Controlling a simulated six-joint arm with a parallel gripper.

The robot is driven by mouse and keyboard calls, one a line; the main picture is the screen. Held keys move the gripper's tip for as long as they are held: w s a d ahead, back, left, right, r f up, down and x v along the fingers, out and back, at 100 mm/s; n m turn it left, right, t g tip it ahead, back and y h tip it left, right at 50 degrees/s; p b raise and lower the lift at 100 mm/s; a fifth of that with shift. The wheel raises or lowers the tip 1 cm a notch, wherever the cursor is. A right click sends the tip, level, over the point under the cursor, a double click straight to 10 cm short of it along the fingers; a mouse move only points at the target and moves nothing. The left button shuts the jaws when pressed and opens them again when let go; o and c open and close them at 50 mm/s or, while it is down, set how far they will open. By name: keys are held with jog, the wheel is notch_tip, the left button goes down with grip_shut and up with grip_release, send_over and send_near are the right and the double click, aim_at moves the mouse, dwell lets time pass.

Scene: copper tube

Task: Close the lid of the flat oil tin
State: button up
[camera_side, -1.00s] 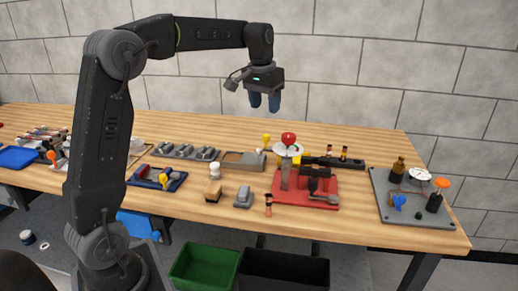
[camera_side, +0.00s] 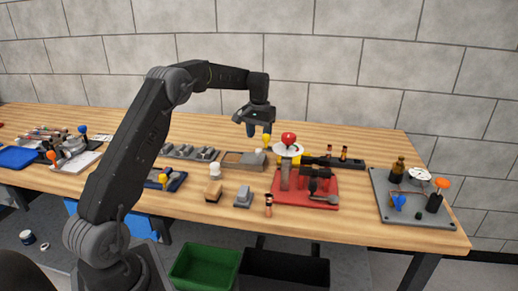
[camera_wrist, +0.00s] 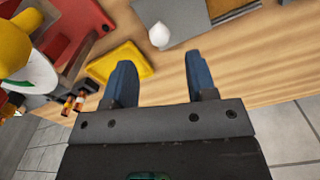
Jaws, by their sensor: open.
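The flat grey, open-looking piece with a brown inside (camera_side: 232,158) lies near the middle of the bench in the side view; it is the likeliest flat oil tin, but I cannot tell its lid clearly. In the wrist view, grey flat parts (camera_wrist: 185,20) and a brown patch show at the top edge, cut off by the frame. A white rounded knob (camera_wrist: 160,35) stands beside them. My gripper (camera_side: 259,130) is open and empty, above and behind the grey piece. Its blue fingers (camera_wrist: 161,78) point down, apart, touching nothing.
A red fixture (camera_side: 320,200) with a red ball and white disc stands right of my gripper. A yellow tray (camera_wrist: 120,63) lies close by in the wrist view. Bare wood (camera_side: 205,128) lies behind.

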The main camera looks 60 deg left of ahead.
aim_at(259, 149)
notch_tip(259, 149, down, 6)
jog(key=shift+r, duration=0.15)
jog(key=shift+c, duration=0.3)
grip_shut()
dwell(0.4)
